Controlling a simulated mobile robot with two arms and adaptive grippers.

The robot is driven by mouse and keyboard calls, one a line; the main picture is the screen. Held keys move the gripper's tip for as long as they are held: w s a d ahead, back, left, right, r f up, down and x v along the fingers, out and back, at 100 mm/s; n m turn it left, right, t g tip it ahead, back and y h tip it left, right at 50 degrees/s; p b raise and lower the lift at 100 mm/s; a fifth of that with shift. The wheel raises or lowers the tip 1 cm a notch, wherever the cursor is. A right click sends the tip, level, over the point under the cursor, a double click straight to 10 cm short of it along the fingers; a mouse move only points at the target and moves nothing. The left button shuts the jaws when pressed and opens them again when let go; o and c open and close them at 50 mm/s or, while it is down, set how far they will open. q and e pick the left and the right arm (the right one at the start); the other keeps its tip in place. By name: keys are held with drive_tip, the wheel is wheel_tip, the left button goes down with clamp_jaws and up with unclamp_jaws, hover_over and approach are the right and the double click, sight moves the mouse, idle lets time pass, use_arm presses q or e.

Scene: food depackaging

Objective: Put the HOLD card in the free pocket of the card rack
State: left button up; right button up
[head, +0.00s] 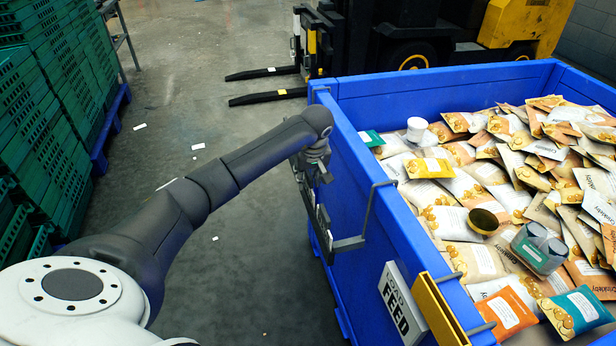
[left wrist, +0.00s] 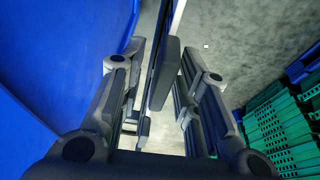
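No HOLD lettering is legible. My right gripper is out of view.
The blue bin (head: 347,165) is full of snack pouches, with a white tub (head: 417,128) and a clear container (head: 538,248) on top. Green crates (head: 40,140) are stacked at left. A forklift (head: 400,45) stands behind. The floor between is mostly clear.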

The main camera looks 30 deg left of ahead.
use_arm(q)
drive_tip(key=v, duration=1.2)
drive_tip(key=shift+r, duration=0.4)
drive_tip(key=shift+s+f, duration=0.1)
